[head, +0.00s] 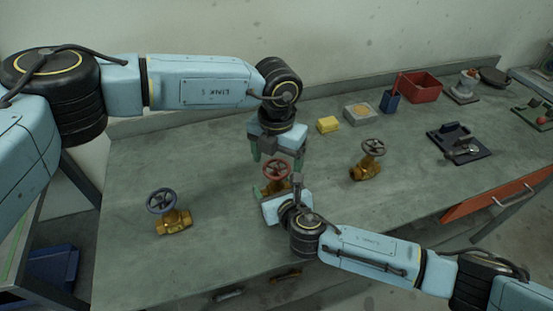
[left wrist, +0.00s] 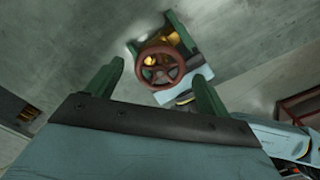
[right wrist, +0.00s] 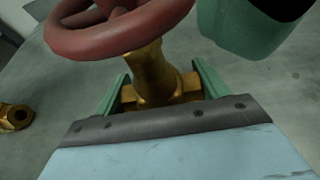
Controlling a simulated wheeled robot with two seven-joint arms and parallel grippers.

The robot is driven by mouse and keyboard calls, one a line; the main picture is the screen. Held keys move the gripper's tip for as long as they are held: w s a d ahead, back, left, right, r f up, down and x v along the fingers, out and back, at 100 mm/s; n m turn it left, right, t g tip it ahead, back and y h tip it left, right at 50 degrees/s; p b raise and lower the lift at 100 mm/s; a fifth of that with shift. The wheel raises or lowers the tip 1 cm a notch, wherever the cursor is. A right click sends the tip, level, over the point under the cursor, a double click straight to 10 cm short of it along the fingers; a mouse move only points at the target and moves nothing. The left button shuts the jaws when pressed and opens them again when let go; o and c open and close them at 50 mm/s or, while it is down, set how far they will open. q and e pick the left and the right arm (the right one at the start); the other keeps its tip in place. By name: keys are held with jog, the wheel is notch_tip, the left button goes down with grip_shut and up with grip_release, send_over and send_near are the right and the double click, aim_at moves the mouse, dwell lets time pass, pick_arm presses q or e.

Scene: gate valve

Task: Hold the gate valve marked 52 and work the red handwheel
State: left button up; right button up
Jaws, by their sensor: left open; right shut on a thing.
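The brass gate valve with the red handwheel (head: 276,170) stands on the bench in front of me; no number is readable on it. My right gripper (right wrist: 160,92) is shut on its brass body (right wrist: 152,72), below the wheel. My left gripper (head: 278,156) is open above the red handwheel, its green fingers pointing down, with nothing between them. In the left wrist view the red wheel (left wrist: 159,64) lies beyond the open fingers, apart from them. In the right wrist view a green left finger (right wrist: 250,25) hangs right of the wheel. The lower valve is mostly hidden in the head view.
Two other brass valves stand apart: one with a blue-grey wheel (head: 161,201) at left, one with a dark grey wheel (head: 373,147) at right. A yellow block (head: 328,125), red bin (head: 420,87) and black tray (head: 462,148) sit farther back.

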aim_at(276, 167)
pick_arm(q)
notch_tip(276, 167, up, 12)
jog(key=shift+f, duration=0.15)
dwell(0.4)
pick_arm(e)
jog(key=o, duration=1.4)
jog(key=shift+o, duration=0.2)
